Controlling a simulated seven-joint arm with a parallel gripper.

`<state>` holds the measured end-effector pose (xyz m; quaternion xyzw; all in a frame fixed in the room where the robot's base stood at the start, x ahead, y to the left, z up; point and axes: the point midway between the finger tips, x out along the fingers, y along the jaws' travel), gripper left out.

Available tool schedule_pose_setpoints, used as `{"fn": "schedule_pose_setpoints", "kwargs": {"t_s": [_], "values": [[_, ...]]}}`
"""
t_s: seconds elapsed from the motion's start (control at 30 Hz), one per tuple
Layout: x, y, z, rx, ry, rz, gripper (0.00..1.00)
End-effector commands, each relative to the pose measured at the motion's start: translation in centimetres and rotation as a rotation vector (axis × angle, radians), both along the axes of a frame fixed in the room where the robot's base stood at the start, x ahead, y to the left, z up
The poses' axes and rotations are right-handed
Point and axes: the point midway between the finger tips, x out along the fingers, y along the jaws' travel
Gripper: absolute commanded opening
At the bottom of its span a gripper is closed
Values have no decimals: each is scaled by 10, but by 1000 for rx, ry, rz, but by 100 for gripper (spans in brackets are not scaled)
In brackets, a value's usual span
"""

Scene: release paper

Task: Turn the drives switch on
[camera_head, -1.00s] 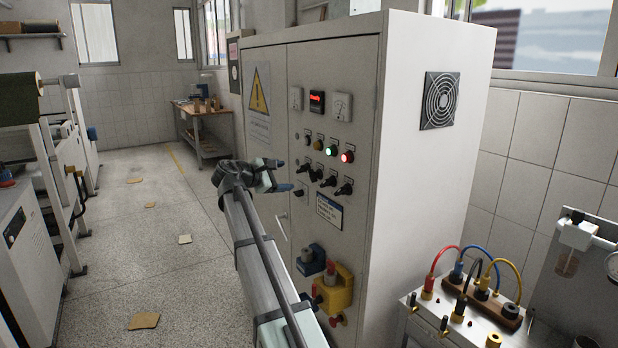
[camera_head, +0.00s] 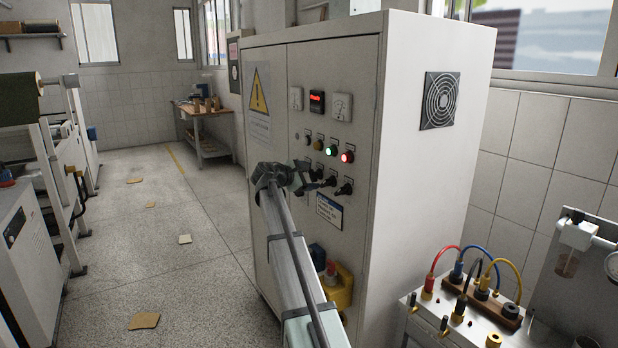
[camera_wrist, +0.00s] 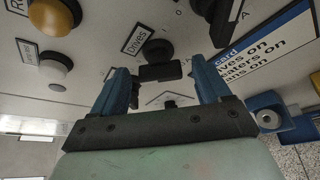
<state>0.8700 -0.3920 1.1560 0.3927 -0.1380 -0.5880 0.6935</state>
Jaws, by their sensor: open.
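The drives switch (camera_wrist: 158,60) is a black rotary knob on the cabinet front, beside a white label reading "Drives" (camera_wrist: 136,39) in the wrist view. My gripper (camera_wrist: 161,72) is open, with one blue finger on each side of the knob in that picture. I cannot tell whether either finger touches it or how deep the fingers reach. In the head view my gripper (camera_head: 311,178) is at the panel's lower switch rows and covers part of them. The switch's setting is not clear.
Another black switch (camera_wrist: 229,18) lies close to the right finger. A white button (camera_wrist: 54,73) is at left. Lit green (camera_head: 331,150) and red (camera_head: 347,157) lamps sit above the switches. A yellow fixture (camera_head: 339,287) protrudes low on the cabinet (camera_head: 430,180).

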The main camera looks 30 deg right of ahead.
Motion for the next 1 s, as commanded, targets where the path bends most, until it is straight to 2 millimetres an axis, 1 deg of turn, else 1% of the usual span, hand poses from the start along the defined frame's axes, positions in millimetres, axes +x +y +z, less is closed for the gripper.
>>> {"fn": "schedule_pose_setpoints", "kwargs": {"t_s": [0.33, 0.9, 1.0], "values": [[1, -2, -1, 0, 0, 0, 77], [1, -2, -1, 0, 0, 0, 22], [1, -2, -1, 0, -1, 0, 21]]}}
